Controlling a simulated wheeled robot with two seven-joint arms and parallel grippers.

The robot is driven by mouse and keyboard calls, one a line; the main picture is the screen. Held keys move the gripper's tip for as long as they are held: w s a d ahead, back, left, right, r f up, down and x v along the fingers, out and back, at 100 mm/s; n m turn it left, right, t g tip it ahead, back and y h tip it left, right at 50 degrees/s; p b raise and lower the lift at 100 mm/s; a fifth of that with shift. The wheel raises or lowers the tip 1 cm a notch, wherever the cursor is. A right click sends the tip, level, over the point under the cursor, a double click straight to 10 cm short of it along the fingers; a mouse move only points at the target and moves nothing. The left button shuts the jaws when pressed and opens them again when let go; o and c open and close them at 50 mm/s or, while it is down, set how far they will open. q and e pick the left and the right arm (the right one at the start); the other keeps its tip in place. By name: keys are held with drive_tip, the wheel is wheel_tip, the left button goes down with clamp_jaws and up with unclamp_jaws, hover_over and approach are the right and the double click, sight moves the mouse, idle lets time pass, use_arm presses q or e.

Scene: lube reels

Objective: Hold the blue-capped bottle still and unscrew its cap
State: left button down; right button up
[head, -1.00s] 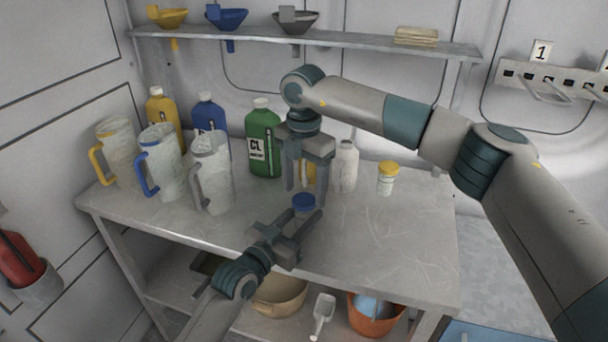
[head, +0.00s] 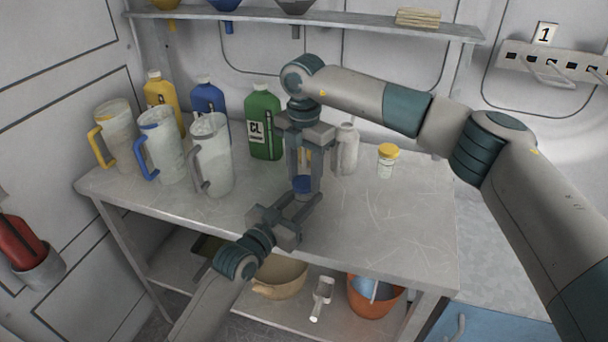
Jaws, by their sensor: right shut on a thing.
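The blue cap (head: 303,186) shows on the worktop (head: 370,215) between my two grippers. The bottle body under it is mostly hidden by fingers. My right gripper (head: 303,184) points straight down from above, its two fingers shut on the blue cap from either side. My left gripper (head: 301,199) reaches in low from the front. Its fingers are spread, one to each side of the bottle below the cap; I see no clear contact with the bottle.
A yellow-capped jar (head: 387,160) and a white bottle (head: 346,150) stand to the right and behind. A green jug (head: 264,125) and several clear pitchers, including one with a grey handle (head: 212,155), stand left. The worktop's front right is clear.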

drive_tip(key=n, duration=0.4)
drive_tip(key=shift+n, duration=0.4)
drive_tip(key=n, duration=1.7)
drive_tip(key=shift+r+n, duration=0.1)
drive_tip(key=shift+n, duration=0.3)
drive_tip(key=n, duration=0.4)
drive_tip(key=shift+n, duration=0.3)
drive_tip(key=n, duration=0.8)
